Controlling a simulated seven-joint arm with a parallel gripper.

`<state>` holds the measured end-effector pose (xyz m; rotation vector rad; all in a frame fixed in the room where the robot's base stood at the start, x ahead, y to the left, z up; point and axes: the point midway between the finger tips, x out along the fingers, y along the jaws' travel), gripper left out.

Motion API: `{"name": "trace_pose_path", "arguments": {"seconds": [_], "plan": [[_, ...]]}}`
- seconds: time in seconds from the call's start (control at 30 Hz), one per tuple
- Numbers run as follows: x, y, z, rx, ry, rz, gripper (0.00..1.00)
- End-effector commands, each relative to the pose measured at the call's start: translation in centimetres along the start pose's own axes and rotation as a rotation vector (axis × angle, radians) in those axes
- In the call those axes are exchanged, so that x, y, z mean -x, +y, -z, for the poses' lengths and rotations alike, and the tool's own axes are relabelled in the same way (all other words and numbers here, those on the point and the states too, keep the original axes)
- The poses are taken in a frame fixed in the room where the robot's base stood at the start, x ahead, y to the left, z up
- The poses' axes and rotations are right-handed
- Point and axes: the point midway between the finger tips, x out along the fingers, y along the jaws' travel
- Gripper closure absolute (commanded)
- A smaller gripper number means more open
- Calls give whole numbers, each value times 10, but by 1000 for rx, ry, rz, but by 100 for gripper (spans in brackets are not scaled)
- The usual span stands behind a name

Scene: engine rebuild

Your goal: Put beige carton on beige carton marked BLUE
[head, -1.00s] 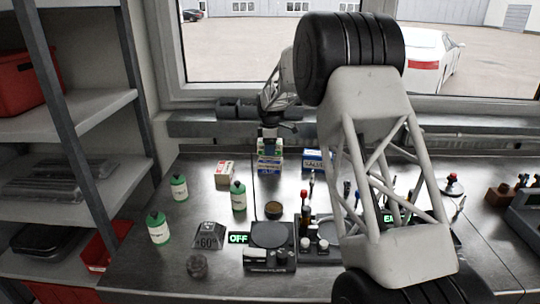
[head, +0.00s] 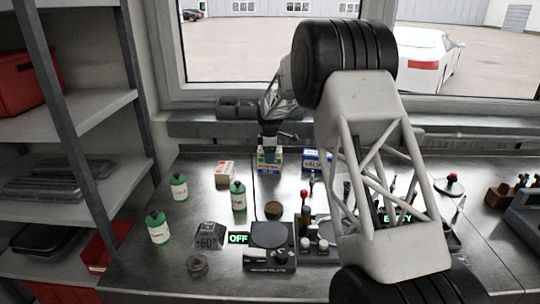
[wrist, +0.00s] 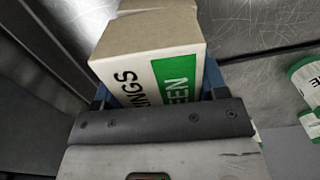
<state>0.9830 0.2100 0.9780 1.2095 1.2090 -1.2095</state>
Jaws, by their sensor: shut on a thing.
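My gripper (head: 269,152) is at the back of the bench and is shut on a beige carton (head: 269,163). In the wrist view, this carton (wrist: 150,45) sits between the blue fingers, with its plain top and a white face showing a green label that reads in part "EEN". A carton with a blue label (head: 317,160) stands just to the right, partly behind my arm. Another beige carton with a reddish label (head: 225,174) stands to the left. Whether the held carton touches anything below is too small to tell.
Green-capped bottles (head: 238,195) stand at the front left of the cartons; one bottle (wrist: 305,85) edges into the wrist view. A scale (head: 269,240), a round tin (head: 273,210) and small tools are in front. The window ledge (head: 200,127) is behind.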

Motion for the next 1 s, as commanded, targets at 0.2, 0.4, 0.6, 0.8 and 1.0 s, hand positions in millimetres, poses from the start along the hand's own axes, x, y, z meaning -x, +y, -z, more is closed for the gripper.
{"name": "trace_pose_path", "arguments": {"seconds": [0.2,0.4,0.6,0.8,1.0], "plan": [[-2,0,0,0,0,0,20],[-2,0,0,0,0,0,9],[-2,0,0,0,0,0,9],[8,0,0,0,0,-2,9],[30,0,0,0,0,-2,9]]}}
